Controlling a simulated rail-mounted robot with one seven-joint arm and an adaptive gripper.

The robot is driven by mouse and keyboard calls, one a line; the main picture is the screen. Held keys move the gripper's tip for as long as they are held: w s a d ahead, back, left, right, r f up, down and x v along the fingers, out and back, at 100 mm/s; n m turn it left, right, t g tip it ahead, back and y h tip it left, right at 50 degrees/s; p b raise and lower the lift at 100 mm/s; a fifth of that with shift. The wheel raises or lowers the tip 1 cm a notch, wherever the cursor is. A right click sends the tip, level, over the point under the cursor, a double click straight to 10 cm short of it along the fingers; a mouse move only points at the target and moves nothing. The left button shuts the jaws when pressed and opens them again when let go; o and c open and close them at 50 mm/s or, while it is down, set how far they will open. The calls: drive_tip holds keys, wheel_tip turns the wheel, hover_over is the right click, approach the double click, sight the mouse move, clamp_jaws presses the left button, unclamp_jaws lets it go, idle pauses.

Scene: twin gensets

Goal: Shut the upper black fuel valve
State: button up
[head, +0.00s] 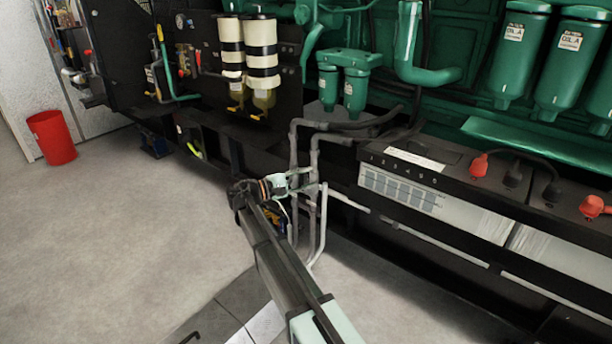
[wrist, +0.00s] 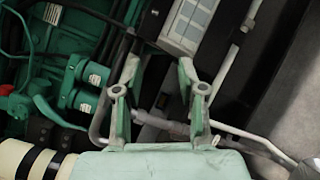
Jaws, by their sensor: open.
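My gripper (head: 300,181) is beside the grey bent pipes (head: 319,160) in front of the generator's lower frame. In the wrist view my gripper (wrist: 157,68) has its two pale green fingers spread apart, with nothing held between them. A grey pipe (wrist: 172,127) runs behind the fingers, and small dark parts show in the gap. I cannot make out the upper black fuel valve for certain in either view. My gripper and wrist hide part of the pipework in the head view.
A battery (head: 400,190) with a white label stands right of the pipes. Two cream-banded filters (head: 262,48) hang on the black panel, upper left. Green filters (head: 355,90) sit above the pipes. A red bin (head: 52,137) stands far left. The floor at left is clear.

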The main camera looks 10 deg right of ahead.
drive_tip(key=w+a+f+n+t+y+p, duration=0.1)
drive_tip(key=w+a+f+n+t, duration=0.2)
drive_tip(key=w+a+f+n, duration=0.75)
drive_tip(key=n+t+y, duration=0.1)
drive_tip(key=n+t, duration=0.1)
drive_tip(key=n, duration=0.3)
approach(306, 179)
drive_tip(key=b+x, duration=0.1)
drive_tip(key=x, duration=0.2)
drive_tip(key=b+x, duration=0.1)
drive_tip(key=x, duration=0.3)
drive_tip(key=b+x, duration=0.1)
drive_tip(key=x, duration=0.2)
drive_tip(key=shift+w+d+f+b, duration=0.1)
drive_tip(key=shift+w+f+b, duration=0.2)
drive_tip(key=shift+w+b, duration=0.1)
drive_tip(key=shift+c, duration=0.2)
clamp_jaws()
